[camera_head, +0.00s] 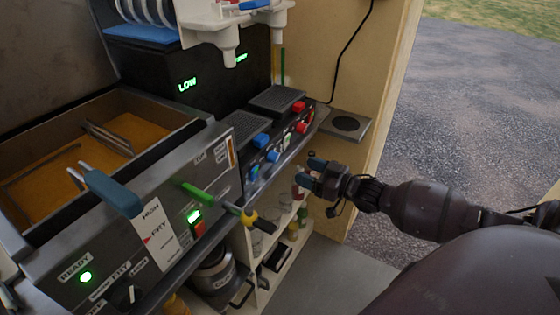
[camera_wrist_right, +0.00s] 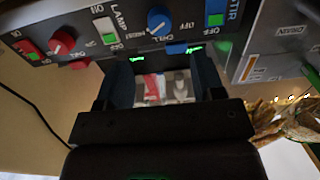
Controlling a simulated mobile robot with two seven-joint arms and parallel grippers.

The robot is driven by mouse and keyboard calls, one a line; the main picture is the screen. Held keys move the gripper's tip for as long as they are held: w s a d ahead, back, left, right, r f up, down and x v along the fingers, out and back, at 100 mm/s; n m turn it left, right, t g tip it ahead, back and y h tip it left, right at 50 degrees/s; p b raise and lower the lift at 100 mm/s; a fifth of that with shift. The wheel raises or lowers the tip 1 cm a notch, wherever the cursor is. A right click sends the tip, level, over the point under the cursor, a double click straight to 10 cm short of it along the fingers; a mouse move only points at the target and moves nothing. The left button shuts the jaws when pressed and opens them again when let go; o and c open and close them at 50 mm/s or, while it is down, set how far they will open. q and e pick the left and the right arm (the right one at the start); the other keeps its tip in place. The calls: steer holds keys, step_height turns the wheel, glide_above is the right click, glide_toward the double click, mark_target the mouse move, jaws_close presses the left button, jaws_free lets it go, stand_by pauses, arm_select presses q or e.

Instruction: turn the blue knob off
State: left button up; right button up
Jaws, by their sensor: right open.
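The blue knob (camera_head: 272,156) is on the dark front panel of the drinks machine, and it also shows in the right wrist view (camera_wrist_right: 157,20). A pale pointer line shows on its face; I cannot tell for sure which label it points at. An OFF label is beside it in the wrist view. My right gripper (camera_head: 311,172) is open and empty, in front of the panel and apart from the knob. In the wrist view its two fingers (camera_wrist_right: 163,62) stand apart just below the knob in the picture. My left gripper is not in view.
The same panel carries a red knob (camera_wrist_right: 60,42), a lamp switch (camera_wrist_right: 107,37) and a blue stir switch (camera_wrist_right: 215,19). The fryer (camera_head: 150,235) stands at the left, with a blue handle (camera_head: 112,190) and a green handle (camera_head: 200,194) sticking out. Shelves (camera_head: 262,270) are below.

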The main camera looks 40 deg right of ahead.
mark_target(277, 159)
steer(key=b+x, duration=0.1)
steer(key=x, duration=0.8)
steer(key=c, duration=0.9)
